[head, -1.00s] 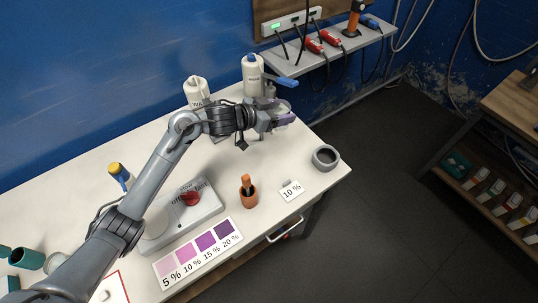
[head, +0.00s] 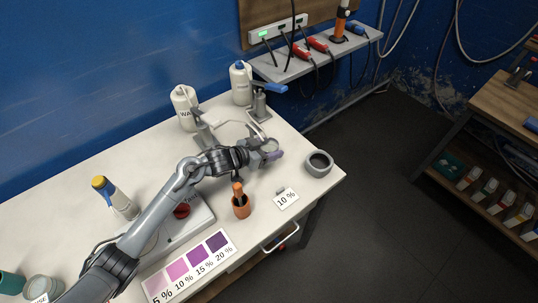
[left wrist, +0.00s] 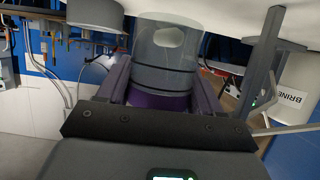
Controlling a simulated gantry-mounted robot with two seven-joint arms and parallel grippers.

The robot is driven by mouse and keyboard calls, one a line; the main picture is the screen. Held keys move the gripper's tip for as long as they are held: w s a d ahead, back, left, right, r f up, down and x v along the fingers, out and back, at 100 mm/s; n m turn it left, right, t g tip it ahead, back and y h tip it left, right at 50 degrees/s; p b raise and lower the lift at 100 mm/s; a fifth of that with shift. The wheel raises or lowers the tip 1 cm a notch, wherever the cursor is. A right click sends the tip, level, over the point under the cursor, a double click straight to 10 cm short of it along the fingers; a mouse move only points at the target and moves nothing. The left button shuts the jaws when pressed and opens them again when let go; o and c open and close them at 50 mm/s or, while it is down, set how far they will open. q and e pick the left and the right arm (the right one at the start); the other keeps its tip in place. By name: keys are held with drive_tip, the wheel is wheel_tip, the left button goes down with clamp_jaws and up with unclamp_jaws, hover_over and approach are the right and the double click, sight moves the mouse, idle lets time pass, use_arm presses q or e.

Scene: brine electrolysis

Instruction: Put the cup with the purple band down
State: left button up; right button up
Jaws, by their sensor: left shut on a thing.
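My left gripper (head: 268,154) is shut on the clear cup with the purple band (left wrist: 165,58). In the left wrist view the cup sits between the two purple-sided fingers, with its purple band low between them. In the head view the gripper and cup are over the right part of the white table (head: 240,203), behind the card marked 10 % (head: 286,198). The gripper and wrist hide part of the cup in the head view. I cannot tell whether the cup touches the table. My right gripper is not in view.
A grey round bowl (head: 318,164) stands right of the gripper. A metal stand (head: 259,108) and white bottles (head: 184,108) are behind. A colour chart (head: 190,266) lies at the front.

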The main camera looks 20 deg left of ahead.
use_arm(q)
drive_tip(key=shift+f, duration=1.65)
drive_tip(key=shift+f+b, duration=0.15)
drive_tip(key=shift+b, duration=0.15)
drive_tip(key=o, duration=1.2)
drive_tip(key=shift+r, duration=0.2)
drive_tip(key=p+v, duration=0.2)
drive_tip(key=v, duration=1)
